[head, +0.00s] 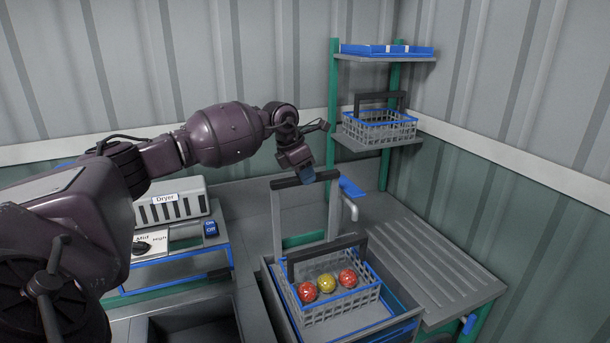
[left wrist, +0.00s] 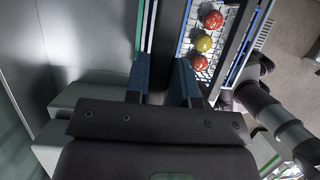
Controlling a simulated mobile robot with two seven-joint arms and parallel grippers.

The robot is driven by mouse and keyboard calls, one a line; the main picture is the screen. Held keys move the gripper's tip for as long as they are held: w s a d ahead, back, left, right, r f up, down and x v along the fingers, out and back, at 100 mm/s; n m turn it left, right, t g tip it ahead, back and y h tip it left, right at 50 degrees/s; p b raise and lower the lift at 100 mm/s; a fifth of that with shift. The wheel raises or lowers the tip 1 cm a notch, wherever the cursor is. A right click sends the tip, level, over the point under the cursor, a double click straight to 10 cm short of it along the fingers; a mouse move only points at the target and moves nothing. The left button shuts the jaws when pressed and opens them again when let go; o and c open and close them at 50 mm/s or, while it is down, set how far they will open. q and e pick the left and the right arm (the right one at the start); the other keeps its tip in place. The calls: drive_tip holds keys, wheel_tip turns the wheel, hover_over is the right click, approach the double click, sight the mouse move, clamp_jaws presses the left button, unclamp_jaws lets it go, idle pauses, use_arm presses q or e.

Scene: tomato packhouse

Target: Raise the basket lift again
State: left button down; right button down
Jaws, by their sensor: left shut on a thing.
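The basket lift has a grey upright frame with a dark crossbar handle (head: 288,183). My left gripper (head: 307,178) is shut on this handle; in the left wrist view the bar passes between the blue fingers (left wrist: 160,78). A grey basket (head: 364,296) with a blue rim and dark handle sits in the grey tank (head: 275,300) in front of the frame. It holds two red tomatoes (head: 307,292) (head: 348,278) and one yellow tomato (head: 326,283). How deep the basket sits is hard to tell. My right gripper does not clearly show.
A dryer (head: 172,208) with a dial panel (head: 152,243) and a blue on/off switch (head: 210,229) stands left. A ribbed draining board (head: 425,265) lies right of the tank. Behind, a shelf rack holds an empty basket (head: 380,128) and a blue tray (head: 385,50).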

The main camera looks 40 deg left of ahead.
use_arm(q)
drive_tip(key=c, duration=1)
unclamp_jaws()
drive_tip(key=shift+r, duration=0.45)
drive_tip(key=shift+o, duration=0.2)
drive_tip(key=shift+f, duration=0.15)
use_arm(e)
drive_tip(key=shift+w+r, duration=0.15)
drive_tip(key=shift+r, duration=0.05)
drive_tip(key=shift+w, duration=0.1)
use_arm(q)
drive_tip(key=b+v, duration=0.1)
drive_tip(key=v, duration=0.9)
drive_tip(key=shift+s+r, duration=0.25)
drive_tip(key=shift+r, duration=0.1)
use_arm(e)
drive_tip(key=shift+w+f, duration=0.2)
drive_tip(key=shift+f, duration=0.15)
use_arm(q)
drive_tip(key=shift+a, duration=0.15)
use_arm(e)
drive_tip(key=shift+s+f, duration=0.15)
drive_tip(key=shift+f, duration=0.05)
